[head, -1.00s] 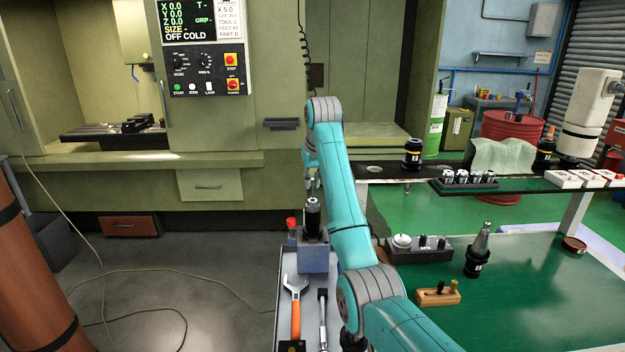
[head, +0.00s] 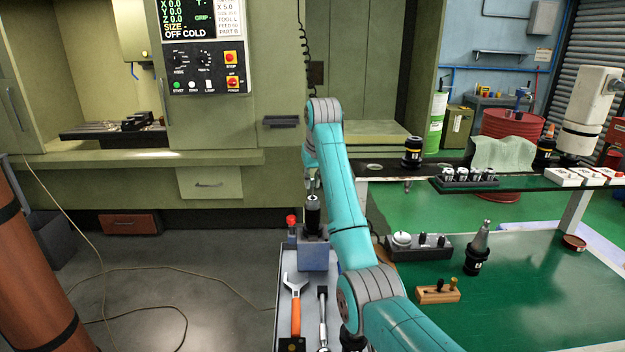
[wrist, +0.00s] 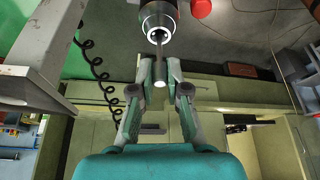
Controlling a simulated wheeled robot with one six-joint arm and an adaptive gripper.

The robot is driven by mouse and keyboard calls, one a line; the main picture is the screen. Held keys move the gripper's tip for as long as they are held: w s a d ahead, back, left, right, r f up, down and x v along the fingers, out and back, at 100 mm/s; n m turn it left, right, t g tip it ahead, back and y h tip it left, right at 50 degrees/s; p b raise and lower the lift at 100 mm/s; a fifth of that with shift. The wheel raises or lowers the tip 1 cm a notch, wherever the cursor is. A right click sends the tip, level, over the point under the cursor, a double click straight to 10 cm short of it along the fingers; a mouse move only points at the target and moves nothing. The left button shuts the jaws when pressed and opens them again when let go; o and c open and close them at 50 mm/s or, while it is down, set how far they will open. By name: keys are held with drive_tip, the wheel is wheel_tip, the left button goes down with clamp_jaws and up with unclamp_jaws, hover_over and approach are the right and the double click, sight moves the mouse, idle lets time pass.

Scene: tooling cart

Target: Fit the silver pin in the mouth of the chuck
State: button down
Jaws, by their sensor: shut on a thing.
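The chuck (head: 312,219) is a dark upright holder in a blue-grey block (head: 314,257) on the cart. In the wrist view the chuck (wrist: 151,14) is at the top, its bright ring facing the camera around a dark mouth. My gripper (wrist: 157,72) is shut on the silver pin (wrist: 158,52), a thin shaft between the fingertips. The pin's far end overlaps the mouth in this view; I cannot tell whether it is inside or just above. In the head view my gripper (head: 313,184) is right over the chuck, and the pin is too small to make out.
A red-capped item (head: 291,222) stands close left of the chuck. An orange-handled wrench (head: 295,312) lies on the cart's tray. The green table (head: 530,280) at right bears several holders. The machine's cabinet (head: 209,184) is behind.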

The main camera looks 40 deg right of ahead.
drive_tip(key=shift+f, duration=0.9)
idle(0.9)
drive_tip(key=c, duration=1.1)
unclamp_jaws()
